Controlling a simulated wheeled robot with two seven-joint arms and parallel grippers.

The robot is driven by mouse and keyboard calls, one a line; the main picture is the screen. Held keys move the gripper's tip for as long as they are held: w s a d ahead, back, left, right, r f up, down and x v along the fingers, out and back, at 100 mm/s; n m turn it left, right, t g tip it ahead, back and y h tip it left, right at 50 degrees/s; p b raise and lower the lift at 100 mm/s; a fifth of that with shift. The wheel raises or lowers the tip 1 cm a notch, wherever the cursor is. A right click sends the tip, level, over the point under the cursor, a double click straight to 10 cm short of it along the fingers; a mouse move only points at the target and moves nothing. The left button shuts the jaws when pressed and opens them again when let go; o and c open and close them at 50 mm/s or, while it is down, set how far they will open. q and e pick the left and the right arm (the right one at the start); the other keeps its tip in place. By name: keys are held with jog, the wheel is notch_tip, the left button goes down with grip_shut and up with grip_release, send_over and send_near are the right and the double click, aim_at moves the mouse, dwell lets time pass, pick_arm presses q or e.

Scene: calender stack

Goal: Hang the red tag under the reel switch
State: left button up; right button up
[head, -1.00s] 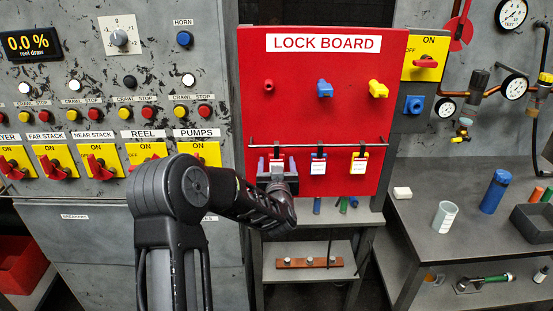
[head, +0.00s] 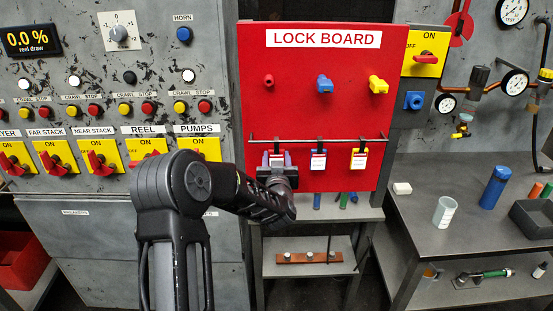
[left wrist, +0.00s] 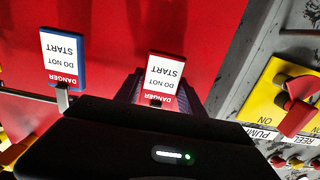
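The red tag (head: 277,158) hangs at the left end of the rail on the lock board, its white label facing out. My left gripper (head: 277,164) is at it, one finger on each side. In the left wrist view the red tag (left wrist: 164,78) sits upside down between the fingers, which look closed against its edges. The reel switch (head: 146,148) is yellow with a red handle, on the grey panel at left; my left arm hides its lower part. My right gripper is not in view.
A blue tag (head: 318,160) and a yellow tag (head: 359,159) hang further right on the rail (head: 338,140). The pumps switch (head: 203,146) is beside the reel switch. A bench (head: 430,252) with a cup (head: 444,210) and blue bottle (head: 495,188) stands at right.

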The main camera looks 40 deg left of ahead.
pick_arm(q)
jog(key=c, duration=0.9)
jog(key=shift+r, duration=0.1)
jog(key=shift+r+b, duration=0.35)
jog(key=shift+r, duration=0.1)
jog(key=shift+s+d+r, duration=0.15)
jog(key=shift+s, duration=0.05)
jog(key=f+b+v, duration=0.1)
jog(key=b+v, duration=0.2)
jog(key=v, duration=1.4)
jog(key=shift+s+d+b, duration=0.2)
jog(key=shift+s+b, duration=0.05)
jog(key=shift+b, duration=0.15)
